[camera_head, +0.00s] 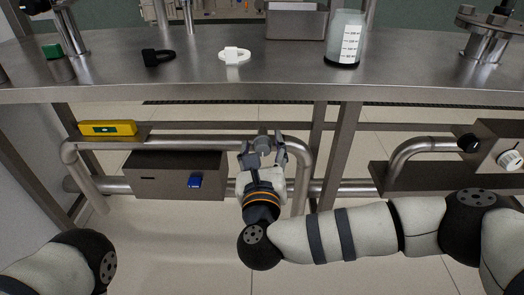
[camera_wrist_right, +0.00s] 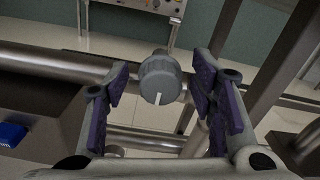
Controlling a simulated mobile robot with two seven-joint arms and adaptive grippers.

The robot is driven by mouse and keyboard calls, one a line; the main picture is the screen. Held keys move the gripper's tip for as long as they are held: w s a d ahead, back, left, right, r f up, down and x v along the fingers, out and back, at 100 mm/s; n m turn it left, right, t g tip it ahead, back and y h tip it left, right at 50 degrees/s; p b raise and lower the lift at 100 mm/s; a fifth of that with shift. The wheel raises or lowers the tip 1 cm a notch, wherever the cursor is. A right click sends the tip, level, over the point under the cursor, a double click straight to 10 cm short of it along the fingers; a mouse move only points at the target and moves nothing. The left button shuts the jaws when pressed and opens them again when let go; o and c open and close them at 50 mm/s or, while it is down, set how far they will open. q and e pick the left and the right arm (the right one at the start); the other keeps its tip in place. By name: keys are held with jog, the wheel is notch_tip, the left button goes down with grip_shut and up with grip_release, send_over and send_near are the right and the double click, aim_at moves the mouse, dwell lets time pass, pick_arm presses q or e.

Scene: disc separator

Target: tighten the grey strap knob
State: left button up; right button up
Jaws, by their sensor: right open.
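The grey strap knob (camera_wrist_right: 160,78) shows in the right wrist view, ahead of and between the two fingers, with a white line on its face pointing down. In the head view the knob (camera_head: 263,144) is at the pipe below the table edge. My right gripper (camera_head: 263,158) is open, with its fingers on either side of the knob; it also shows in the right wrist view (camera_wrist_right: 160,105). Gaps show between the knob and both finger pads. At lower left, part of my left arm shows; its gripper is out of view.
A steel pipe (camera_head: 200,142) runs beside the knob under the steel table (camera_head: 200,70). A grey box with a blue knob (camera_head: 195,181) and a yellow level (camera_head: 107,128) are to the left. A table leg (camera_head: 342,150) stands to the right.

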jog(key=s, duration=1.2)
